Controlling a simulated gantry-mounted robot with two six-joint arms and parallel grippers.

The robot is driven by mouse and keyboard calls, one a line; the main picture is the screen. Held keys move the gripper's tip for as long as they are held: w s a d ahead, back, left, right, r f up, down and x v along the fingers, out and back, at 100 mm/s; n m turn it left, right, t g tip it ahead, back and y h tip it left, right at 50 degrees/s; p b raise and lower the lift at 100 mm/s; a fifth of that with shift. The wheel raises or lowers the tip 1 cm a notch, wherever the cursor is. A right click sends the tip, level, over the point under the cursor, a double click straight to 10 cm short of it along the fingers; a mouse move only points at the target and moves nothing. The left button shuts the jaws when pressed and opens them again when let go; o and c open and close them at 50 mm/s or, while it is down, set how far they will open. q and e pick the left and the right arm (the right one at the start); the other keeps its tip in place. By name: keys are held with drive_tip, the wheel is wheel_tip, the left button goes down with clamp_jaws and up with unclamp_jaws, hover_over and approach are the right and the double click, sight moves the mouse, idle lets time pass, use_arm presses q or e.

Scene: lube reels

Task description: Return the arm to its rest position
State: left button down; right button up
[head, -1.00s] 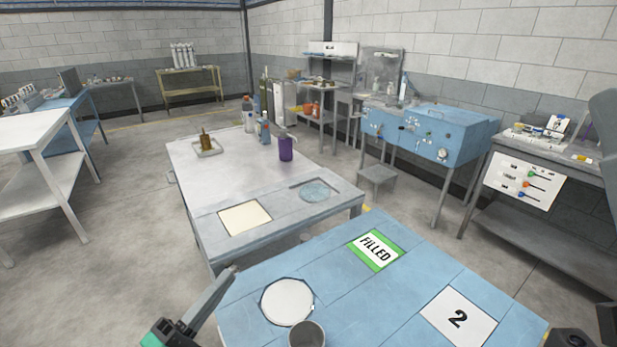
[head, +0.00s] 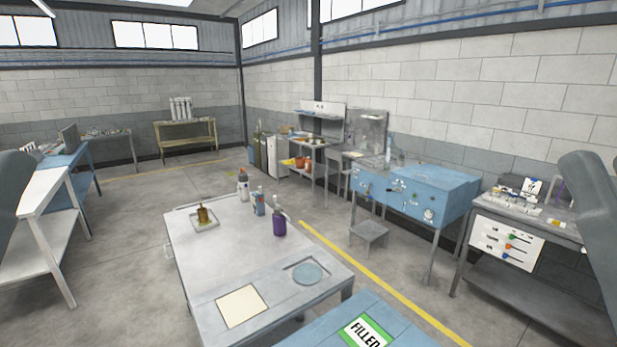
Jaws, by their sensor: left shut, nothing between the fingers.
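Neither gripper shows in the head view now. A grey part of my left arm (head: 12,205) stands at the left edge, and a grey part of my right arm (head: 592,215) stands at the right edge. Both hands are outside the picture. The blue worktable (head: 315,328) shows only its far corner at the bottom, with the green-edged FILLED label (head: 364,334) cut off by the frame.
A grey table (head: 215,265) ahead carries a purple cup (head: 279,225), bottles (head: 243,187), an amber container (head: 203,214) on a small tray, a cream square (head: 241,305) and a round blue disc (head: 307,273). A blue cabinet (head: 425,195) stands right. Floor between is clear.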

wheel_tip(320, 180, up, 23)
drive_tip(key=p, duration=1.9)
